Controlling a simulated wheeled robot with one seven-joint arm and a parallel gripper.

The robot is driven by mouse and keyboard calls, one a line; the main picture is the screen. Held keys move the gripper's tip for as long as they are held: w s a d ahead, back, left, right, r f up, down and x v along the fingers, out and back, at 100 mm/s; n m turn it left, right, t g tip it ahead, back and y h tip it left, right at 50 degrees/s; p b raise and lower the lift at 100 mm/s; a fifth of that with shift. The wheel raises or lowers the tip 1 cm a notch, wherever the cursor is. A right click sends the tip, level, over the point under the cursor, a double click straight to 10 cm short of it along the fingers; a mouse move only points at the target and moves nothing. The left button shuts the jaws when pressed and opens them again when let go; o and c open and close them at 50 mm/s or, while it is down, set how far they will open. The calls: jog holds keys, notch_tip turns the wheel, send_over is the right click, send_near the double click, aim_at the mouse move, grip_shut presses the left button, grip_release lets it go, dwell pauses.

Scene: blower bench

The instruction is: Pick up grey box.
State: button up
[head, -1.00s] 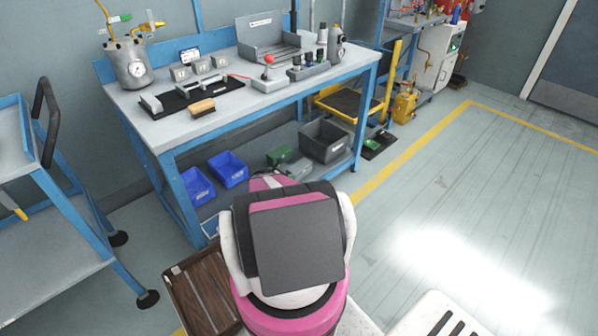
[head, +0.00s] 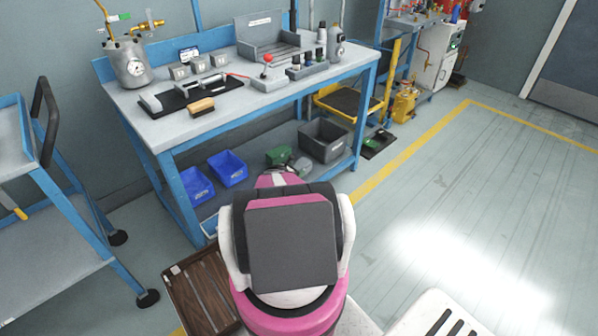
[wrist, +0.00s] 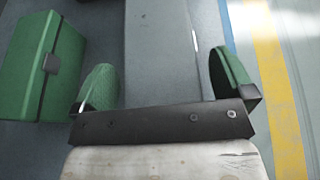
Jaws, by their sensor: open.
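The grey box (wrist: 160,45) is a long, plain grey block in the wrist view, with a short white mark near its right edge. It lies on the bench's lower shelf beside a green case (wrist: 35,65) with a dark latch. My gripper (wrist: 165,82) is open, its green-padded fingers one on each side of the grey box, with space at both sides. I cannot tell how far down they reach. The near end of the box is hidden behind the gripper's palm. In the head view my arm and gripper hide most of the box; the green case (head: 279,156) shows just behind.
An open dark grey bin (head: 325,141) stands behind on the shelf. Two blue bins (head: 228,168) stand to the left. The blue-framed bench (head: 235,110) overhangs the shelf. Clear floor with a yellow line lies to the right; a cart (head: 55,255) stands at left.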

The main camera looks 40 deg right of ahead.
jog(key=c, duration=1.4)
jog(key=shift+c, duration=0.2)
jog(key=shift+r, duration=0.2)
